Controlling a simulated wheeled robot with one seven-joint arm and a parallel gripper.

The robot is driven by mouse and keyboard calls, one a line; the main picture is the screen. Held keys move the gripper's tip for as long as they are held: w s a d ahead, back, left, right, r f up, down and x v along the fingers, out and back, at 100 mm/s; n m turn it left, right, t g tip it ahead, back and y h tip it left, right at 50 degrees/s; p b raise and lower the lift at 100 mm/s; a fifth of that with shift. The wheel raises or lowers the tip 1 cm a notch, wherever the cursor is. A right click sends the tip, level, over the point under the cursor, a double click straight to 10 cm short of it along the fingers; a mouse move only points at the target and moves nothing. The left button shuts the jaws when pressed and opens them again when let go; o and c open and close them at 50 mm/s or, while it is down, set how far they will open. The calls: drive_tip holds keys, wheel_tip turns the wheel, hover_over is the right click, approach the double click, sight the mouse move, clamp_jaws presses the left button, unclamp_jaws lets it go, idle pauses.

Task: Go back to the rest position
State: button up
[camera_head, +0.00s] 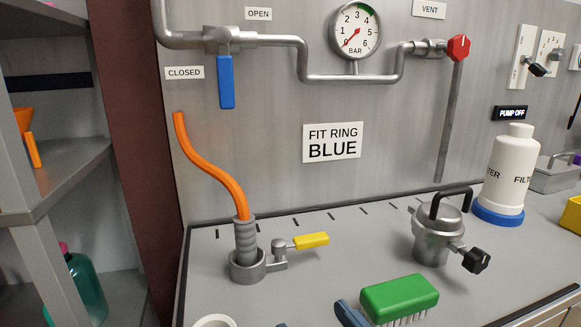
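My gripper is not in view, and no part of my arm can be made out. The view looks onto a grey workbench (330,262) against a metal back panel (240,130). A sign (333,142) on the panel reads "FIT RING BLUE". A white filter bottle (513,165) stands upright at the right, with a blue ring (498,214) around its base. The label "PUMP OFF" (511,113) is on the panel above it.
A metal pot with a black handle (432,236), an orange hose (210,172) in a fitting with a yellow lever (311,240), and a green brush (399,297) stand on the bench. A pale round rim (215,321) is cut off below. Shelves (52,185) stand left.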

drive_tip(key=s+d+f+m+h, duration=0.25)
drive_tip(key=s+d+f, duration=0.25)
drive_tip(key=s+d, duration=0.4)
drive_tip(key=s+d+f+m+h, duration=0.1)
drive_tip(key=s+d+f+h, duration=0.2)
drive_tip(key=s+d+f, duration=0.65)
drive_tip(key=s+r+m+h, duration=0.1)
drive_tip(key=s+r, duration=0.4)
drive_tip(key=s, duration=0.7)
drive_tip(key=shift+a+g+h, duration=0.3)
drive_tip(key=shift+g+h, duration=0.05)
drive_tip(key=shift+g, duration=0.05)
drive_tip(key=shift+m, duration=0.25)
